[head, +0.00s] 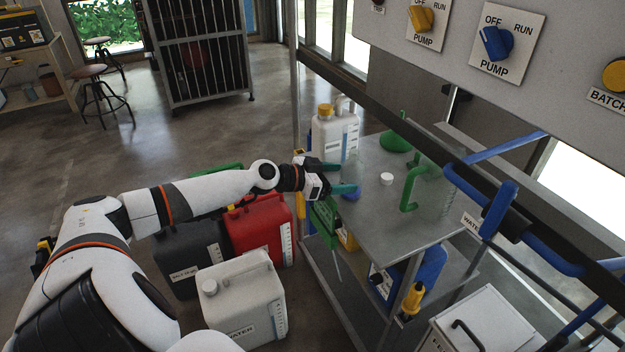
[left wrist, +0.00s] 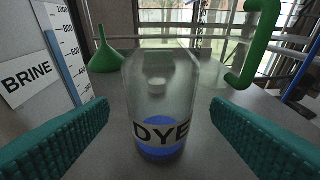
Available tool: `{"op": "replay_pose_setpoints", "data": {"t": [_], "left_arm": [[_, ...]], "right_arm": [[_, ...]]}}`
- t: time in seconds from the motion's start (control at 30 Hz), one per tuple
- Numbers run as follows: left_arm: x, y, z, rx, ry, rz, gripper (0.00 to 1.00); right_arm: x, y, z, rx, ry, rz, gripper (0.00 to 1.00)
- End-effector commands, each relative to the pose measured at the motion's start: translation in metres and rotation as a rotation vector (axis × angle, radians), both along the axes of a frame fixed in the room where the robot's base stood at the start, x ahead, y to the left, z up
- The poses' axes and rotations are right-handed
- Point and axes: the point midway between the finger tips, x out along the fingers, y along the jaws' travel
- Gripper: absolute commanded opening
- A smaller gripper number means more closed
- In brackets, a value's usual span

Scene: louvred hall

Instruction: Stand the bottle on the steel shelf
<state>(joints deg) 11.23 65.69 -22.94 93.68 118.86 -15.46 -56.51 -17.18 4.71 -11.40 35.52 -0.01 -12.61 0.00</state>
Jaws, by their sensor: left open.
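A clear bottle labelled DYE (left wrist: 160,100), with blue liquid at its bottom, stands upright on the grey steel shelf (left wrist: 228,150) in the left wrist view. In the head view the bottle's blue liquid (head: 351,196) shows beside my left gripper (head: 338,178), over the steel shelf (head: 375,220). My left gripper is open. Its two teal fingers lie on either side of the bottle, with a visible gap on each side in the left wrist view. My right gripper is not in view.
A white jug with an orange cap (head: 335,132), a green funnel (head: 397,141), a small white cap (head: 386,179) and a green handle (head: 411,188) are at the shelf. Red (head: 258,228) and white (head: 245,295) canisters stand on the floor. A pump panel (head: 510,45) overhangs at upper right.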

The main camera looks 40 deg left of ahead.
Motion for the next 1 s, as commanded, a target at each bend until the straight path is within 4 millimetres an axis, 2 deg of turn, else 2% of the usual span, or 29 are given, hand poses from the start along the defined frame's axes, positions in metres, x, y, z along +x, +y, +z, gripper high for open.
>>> {"op": "replay_pose_setpoints", "data": {"t": [0.03,0.2,0.6,1.0], "left_arm": [[-0.007,0.004,-0.004,0.0,0.005,0.003,0.73],[-0.025,0.011,0.004,0.002,0.005,-0.001,0.73],[-0.057,0.026,0.018,-0.005,0.005,-0.001,0.73],[-0.074,0.035,0.025,-0.001,0.0,0.0,0.73]], "right_arm": [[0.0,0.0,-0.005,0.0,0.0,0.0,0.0],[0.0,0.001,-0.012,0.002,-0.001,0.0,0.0],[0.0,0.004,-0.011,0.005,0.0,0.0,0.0],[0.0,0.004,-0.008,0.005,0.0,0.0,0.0]]}}
